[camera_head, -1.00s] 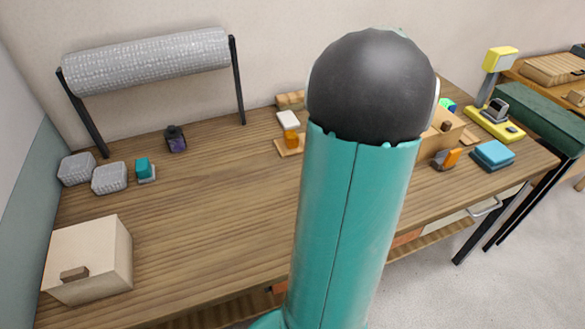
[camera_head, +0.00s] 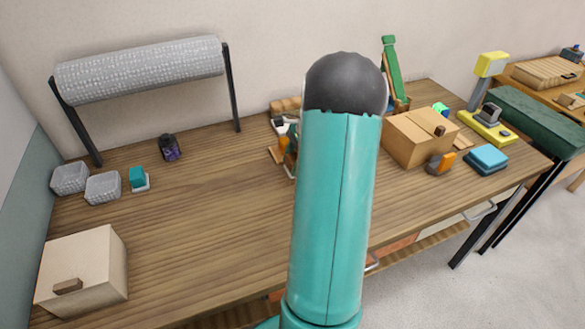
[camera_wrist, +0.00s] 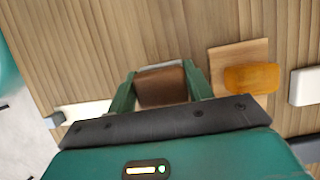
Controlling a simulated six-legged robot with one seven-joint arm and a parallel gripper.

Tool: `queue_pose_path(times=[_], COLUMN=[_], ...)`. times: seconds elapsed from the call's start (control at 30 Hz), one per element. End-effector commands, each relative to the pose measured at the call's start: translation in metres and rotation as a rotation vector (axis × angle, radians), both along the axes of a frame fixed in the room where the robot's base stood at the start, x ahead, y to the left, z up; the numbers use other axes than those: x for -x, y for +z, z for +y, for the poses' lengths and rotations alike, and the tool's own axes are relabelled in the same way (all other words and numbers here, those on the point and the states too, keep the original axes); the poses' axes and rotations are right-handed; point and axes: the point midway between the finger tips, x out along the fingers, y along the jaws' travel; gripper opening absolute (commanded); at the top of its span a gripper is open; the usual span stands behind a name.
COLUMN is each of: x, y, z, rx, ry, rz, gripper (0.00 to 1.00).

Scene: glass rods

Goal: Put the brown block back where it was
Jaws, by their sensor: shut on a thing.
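The brown block (camera_wrist: 162,87) sits between the two green fingers of my gripper (camera_wrist: 160,80) in the wrist view, which are shut on it. A pale grey edge shows just beyond the block; I cannot tell what it belongs to. Wood tabletop lies beneath, but I cannot tell whether the block touches it. In the head view, part of my gripper (camera_head: 290,136) shows at the left of my teal arm, near the back of the table. The block is hidden there.
Right of the block, an orange piece (camera_wrist: 251,78) lies on a wooden plate (camera_wrist: 228,54), with a white block (camera_wrist: 306,86) beyond. In the head view, a cardboard-coloured box (camera_head: 408,143) stands right of my arm. The left-middle tabletop (camera_head: 210,210) is clear.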

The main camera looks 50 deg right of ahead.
Motion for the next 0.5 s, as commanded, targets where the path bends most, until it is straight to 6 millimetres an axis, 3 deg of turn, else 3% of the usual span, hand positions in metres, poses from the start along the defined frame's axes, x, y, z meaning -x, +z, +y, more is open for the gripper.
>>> queue_pose_path(times=[0.2,0.5], x=[0.000,0.000], y=[-0.030,-0.032], z=[0.000,0.000], rx=[-0.002,-0.001], ry=[0.001,0.001], rz=[0.001,0.000], gripper=[0.22,0.22])
